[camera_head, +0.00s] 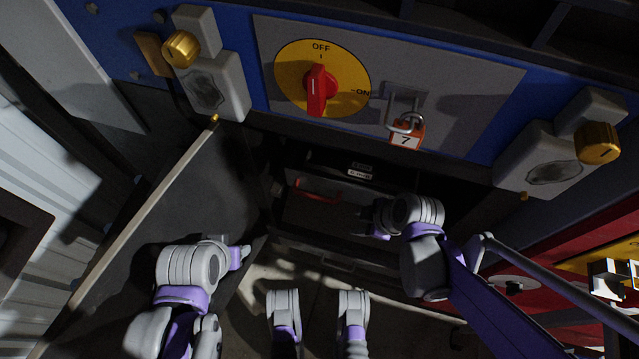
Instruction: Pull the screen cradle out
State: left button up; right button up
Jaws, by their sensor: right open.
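The screen cradle appears to be the dark drawer-like unit (325,216) inside the opening below the grey switch panel. A red handle (318,191) is on its front, upper left. My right gripper (368,219) is open, in front of the dark opening, to the right of and below the red handle, with a gap between them. Its fingers are dark and partly lost in shadow. My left gripper (245,254) is at the lower left, beside the open door panel and apart from the handle; its fingers are too small to read.
An open door panel (160,190) with a pale edge stands at the left. Latches with gold knobs (181,48) (597,142) flank the panel. A red unit (520,285) is at the right.

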jog(key=b, duration=0.1)
send_near(318, 197)
jog(key=x, duration=0.5)
jog(key=shift+a, duration=0.1)
jog(key=shift+b+x, duration=0.7)
jog(key=shift+x, duration=0.4)
jog(key=shift+a+f, duration=0.1)
jog(key=shift+f, duration=0.2)
grip_shut()
